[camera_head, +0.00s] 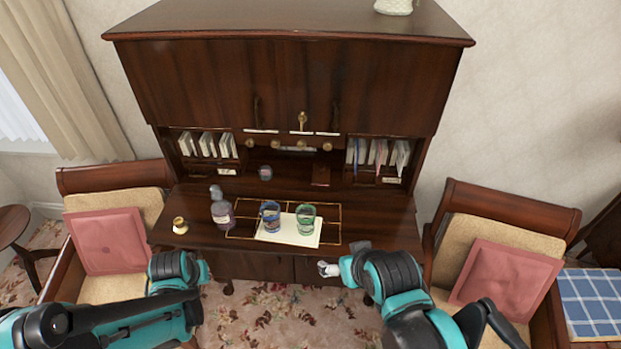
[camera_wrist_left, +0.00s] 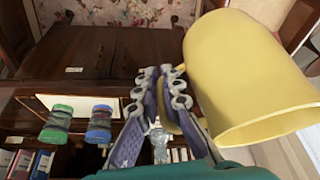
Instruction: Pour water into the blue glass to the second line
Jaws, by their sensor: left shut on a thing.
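The blue glass (camera_head: 270,216) stands on a pale sheet on the desk, with the green glass (camera_head: 306,219) to its right. In the left wrist view, which looks upside down, the blue glass (camera_wrist_left: 99,124) and green glass (camera_wrist_left: 57,125) are at the left. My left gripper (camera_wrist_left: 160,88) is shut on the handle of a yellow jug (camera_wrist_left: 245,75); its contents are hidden. The head view hides this gripper and the jug behind my left arm. My right gripper (camera_head: 328,269) hangs in front of the desk, too small to read. The glasses' water levels are unclear.
The pale sheet (camera_head: 272,238) lies near the front edge. Chairs flank the desk. The desktop right of the green glass is mostly free.

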